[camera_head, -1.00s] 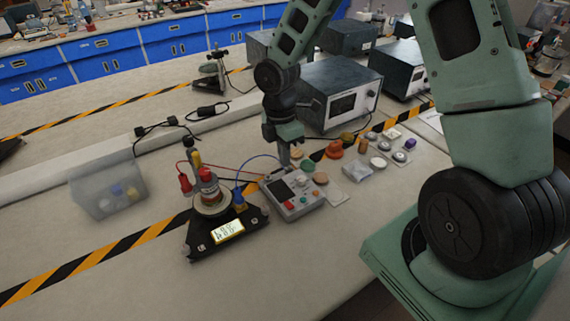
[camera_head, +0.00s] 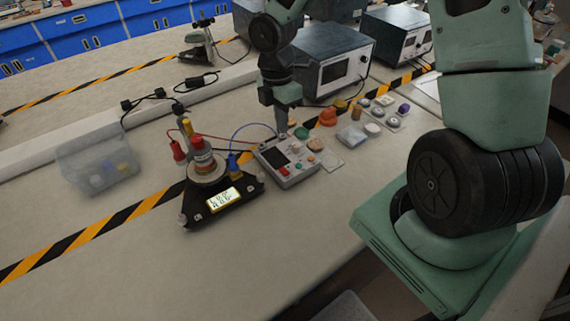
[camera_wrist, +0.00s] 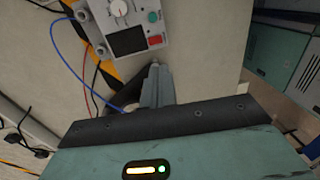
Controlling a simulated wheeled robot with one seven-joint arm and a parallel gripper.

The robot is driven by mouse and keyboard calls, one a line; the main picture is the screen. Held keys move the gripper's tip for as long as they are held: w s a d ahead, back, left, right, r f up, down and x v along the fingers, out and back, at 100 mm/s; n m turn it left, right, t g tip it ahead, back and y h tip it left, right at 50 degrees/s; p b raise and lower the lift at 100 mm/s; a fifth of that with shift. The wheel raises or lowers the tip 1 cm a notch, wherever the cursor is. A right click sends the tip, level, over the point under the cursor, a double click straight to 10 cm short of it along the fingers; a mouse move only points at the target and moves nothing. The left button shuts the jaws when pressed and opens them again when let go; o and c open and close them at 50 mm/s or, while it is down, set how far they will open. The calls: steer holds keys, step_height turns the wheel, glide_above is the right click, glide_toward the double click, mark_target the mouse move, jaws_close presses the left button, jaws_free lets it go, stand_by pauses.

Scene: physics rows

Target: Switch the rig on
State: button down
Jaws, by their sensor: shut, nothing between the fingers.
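The rig has a grey control box (camera_head: 297,176) wired to a black three-cornered base (camera_head: 245,201) with a lit display (camera_head: 223,199). A small round stand with a red-banded part sits on the base. In the wrist view, the box (camera_wrist: 98,10) shows a white knob (camera_wrist: 120,8), a dark screen (camera_wrist: 127,40), a green button (camera_wrist: 153,17) and a red switch (camera_wrist: 155,41). My gripper (camera_head: 283,134) is shut and empty, pointing down at the box's far side. In the wrist view its fingertips (camera_wrist: 155,66) appear just below the red switch; contact cannot be told.
Several coloured caps and discs lie right of and behind the box, including an orange one (camera_head: 327,117). A translucent bin (camera_head: 70,172) stands at left. Grey instruments (camera_head: 325,72) stand behind. Red and blue leads cross between base and box. The front bench is clear.

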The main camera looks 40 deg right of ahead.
mark_target(284, 169)
steer(key=f, duration=0.4)
steer(key=s+f, duration=0.1)
steer(key=f, duration=0.9)
steer(key=shift+s, duration=0.35)
steer(key=shift+s+f, duration=0.2)
steer(key=shift+w, duration=0.1)
steer(key=shift+w+r+p, duration=0.15)
steer(key=shift+w+p, duration=0.45)
steer(key=shift+w, duration=0.25)
